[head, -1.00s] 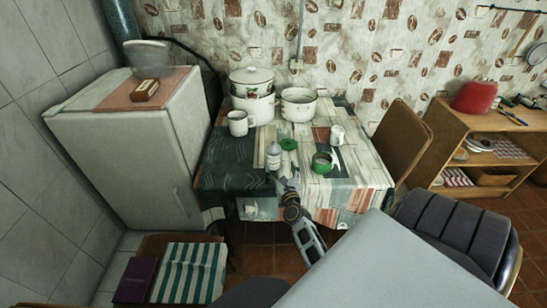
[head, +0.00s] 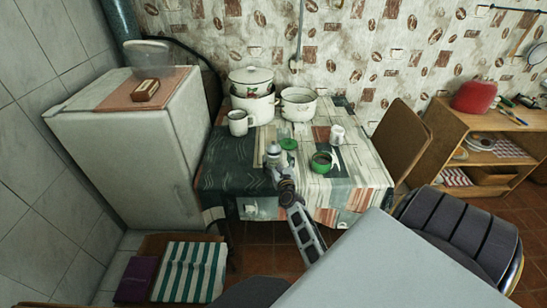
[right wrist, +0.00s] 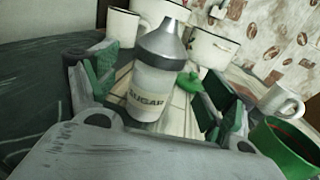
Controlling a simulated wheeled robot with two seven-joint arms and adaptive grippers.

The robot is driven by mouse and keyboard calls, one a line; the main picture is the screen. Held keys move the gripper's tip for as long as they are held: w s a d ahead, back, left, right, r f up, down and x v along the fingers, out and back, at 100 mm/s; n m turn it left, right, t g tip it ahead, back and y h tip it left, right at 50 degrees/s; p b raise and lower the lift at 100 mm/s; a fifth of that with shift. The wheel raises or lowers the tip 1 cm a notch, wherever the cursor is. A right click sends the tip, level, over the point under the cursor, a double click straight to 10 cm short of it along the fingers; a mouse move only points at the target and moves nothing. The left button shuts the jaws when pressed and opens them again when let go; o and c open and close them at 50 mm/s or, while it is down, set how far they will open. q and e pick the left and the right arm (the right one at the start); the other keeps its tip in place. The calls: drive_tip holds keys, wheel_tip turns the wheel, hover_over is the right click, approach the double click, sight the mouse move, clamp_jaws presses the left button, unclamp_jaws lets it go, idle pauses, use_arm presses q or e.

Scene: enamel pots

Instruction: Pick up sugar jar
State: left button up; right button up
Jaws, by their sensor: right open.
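The sugar jar (head: 272,149) stands near the middle of the table, partly hidden by my right gripper in the head view. In the right wrist view the jar (right wrist: 155,92) has a pale body, a grey tapered top and a label reading "SUGAR"; it looks tilted there with the camera. My right gripper (right wrist: 157,90) is open, with one green-padded finger on each side of the jar. Gaps show between the jar and both fingers. In the head view my right gripper (head: 279,168) is at the near side of the jar. My left gripper is not in view.
The table (head: 225,178) also holds a green lid (head: 289,144), a green pot (head: 321,161), a white mug (head: 239,122), a white cup (head: 337,134), a lidded pot (head: 251,95) and a white pot (head: 299,104). The left front of the table is bare.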

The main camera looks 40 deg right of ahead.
sight(275, 157)
drive_tip(key=shift+w, duration=0.15)
drive_tip(key=shift+x, duration=1.6)
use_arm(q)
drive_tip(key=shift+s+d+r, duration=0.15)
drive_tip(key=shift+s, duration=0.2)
use_arm(e)
drive_tip(key=shift+x, duration=0.9)
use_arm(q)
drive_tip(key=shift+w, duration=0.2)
